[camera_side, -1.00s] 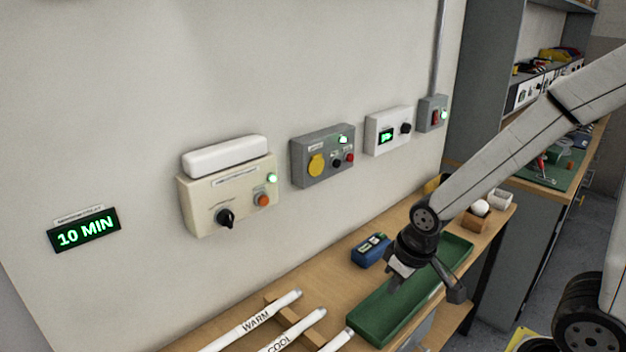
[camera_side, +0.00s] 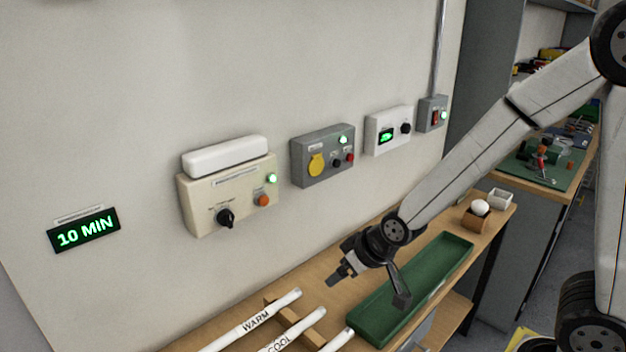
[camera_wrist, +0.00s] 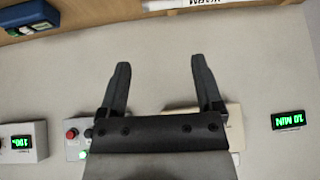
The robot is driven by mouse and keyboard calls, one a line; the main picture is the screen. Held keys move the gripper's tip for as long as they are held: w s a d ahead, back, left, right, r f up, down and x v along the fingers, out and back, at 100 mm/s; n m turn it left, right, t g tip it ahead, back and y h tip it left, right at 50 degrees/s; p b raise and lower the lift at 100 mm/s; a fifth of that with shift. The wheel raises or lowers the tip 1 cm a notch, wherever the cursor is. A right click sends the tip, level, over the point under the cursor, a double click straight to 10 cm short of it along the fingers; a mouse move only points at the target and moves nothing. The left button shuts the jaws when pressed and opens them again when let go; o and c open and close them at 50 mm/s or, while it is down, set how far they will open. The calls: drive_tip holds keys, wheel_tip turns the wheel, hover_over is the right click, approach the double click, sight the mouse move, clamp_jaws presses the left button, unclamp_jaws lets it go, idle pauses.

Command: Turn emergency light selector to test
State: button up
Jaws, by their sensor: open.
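The emergency light unit (camera_side: 205,195) is a cream wall box with a white lamp bar on top. Its black selector knob (camera_side: 225,218) sits low on the front, left of an orange button (camera_side: 263,200) and a lit green lamp (camera_side: 272,179). My gripper (camera_side: 338,279) is open and empty, to the right of and below the unit, over the bench and well apart from the knob. In the wrist view the open fingers of my gripper (camera_wrist: 162,75) point at bare wall. The cream unit (camera_wrist: 235,125) is mostly hidden behind my gripper there, and the knob cannot be made out.
A grey box with a yellow disc (camera_side: 318,164), a white display box (camera_side: 386,133) and a small grey switch box (camera_side: 432,114) hang further right. A green "10 MIN" sign (camera_side: 84,231) is at left. Below are white tubes (camera_side: 255,324) and a green tray (camera_side: 440,262).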

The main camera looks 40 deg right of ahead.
drive_tip(key=w+a+r+t, duration=0.3)
drive_tip(key=w+a+t, duration=0.25)
drive_tip(key=w, duration=0.25)
drive_tip(key=t, duration=0.6)
approach(231, 222)
drive_tip(key=shift+w+a+r+h, duration=0.1)
drive_tip(key=shift+w+h, duration=0.1)
drive_tip(key=shift+w, duration=0.3)
drive_tip(key=shift+w+a+r+h, duration=0.1)
drive_tip(key=shift+w+h, duration=0.1)
drive_tip(key=shift+w, duration=0.35)
drive_tip(key=shift+w, duration=0.1)
drive_tip(key=shift+w, duration=3.8)
clamp_jaws()
